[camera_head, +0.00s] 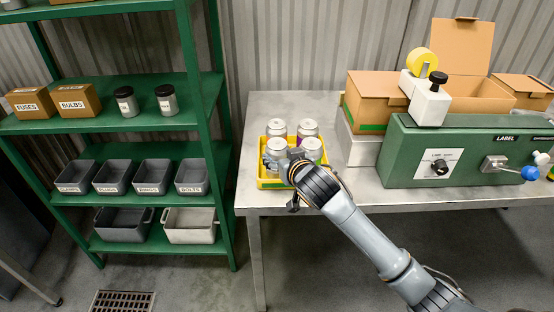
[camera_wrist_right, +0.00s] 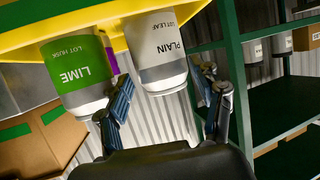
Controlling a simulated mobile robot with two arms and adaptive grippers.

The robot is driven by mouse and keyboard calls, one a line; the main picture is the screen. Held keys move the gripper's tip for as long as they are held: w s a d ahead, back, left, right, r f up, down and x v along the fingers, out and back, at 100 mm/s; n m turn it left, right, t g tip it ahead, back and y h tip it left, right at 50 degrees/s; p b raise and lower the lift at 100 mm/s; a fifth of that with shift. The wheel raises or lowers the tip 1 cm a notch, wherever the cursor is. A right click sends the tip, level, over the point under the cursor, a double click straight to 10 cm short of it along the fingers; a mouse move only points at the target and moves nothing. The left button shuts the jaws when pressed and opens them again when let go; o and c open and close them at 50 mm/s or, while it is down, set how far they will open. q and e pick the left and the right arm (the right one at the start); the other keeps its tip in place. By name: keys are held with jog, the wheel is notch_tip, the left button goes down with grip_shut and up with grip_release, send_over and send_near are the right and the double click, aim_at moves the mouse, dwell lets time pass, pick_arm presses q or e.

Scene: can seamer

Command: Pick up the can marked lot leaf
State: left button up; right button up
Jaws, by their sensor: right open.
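The can marked lot leaf, a white and grey can labelled PLAIN (camera_wrist_right: 162,50), shows upside down in the right wrist view, between the two fingers of my right gripper (camera_wrist_right: 166,84). The fingers are open, one on each side, with gaps to the can. In the head view this looks like the front left can (camera_head: 276,147) in a yellow tray (camera_head: 273,184). My right gripper (camera_head: 283,164) is at the tray's front there and partly hides the can. A green LIME can marked lot husk (camera_wrist_right: 76,72) stands beside it. My left gripper is out of view.
Other cans (camera_head: 307,128) stand close behind in the tray, on a metal table (camera_head: 352,196). A green label machine (camera_head: 467,158) and cardboard boxes (camera_head: 376,99) are to the right. A green shelf (camera_head: 120,120) stands left.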

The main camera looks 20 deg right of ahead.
jog(key=shift+x, duration=2.4)
jog(key=shift+r+p, duration=0.1)
jog(key=shift+p, duration=0.2)
jog(key=c, duration=1.2)
jog(key=shift+o, duration=0.2)
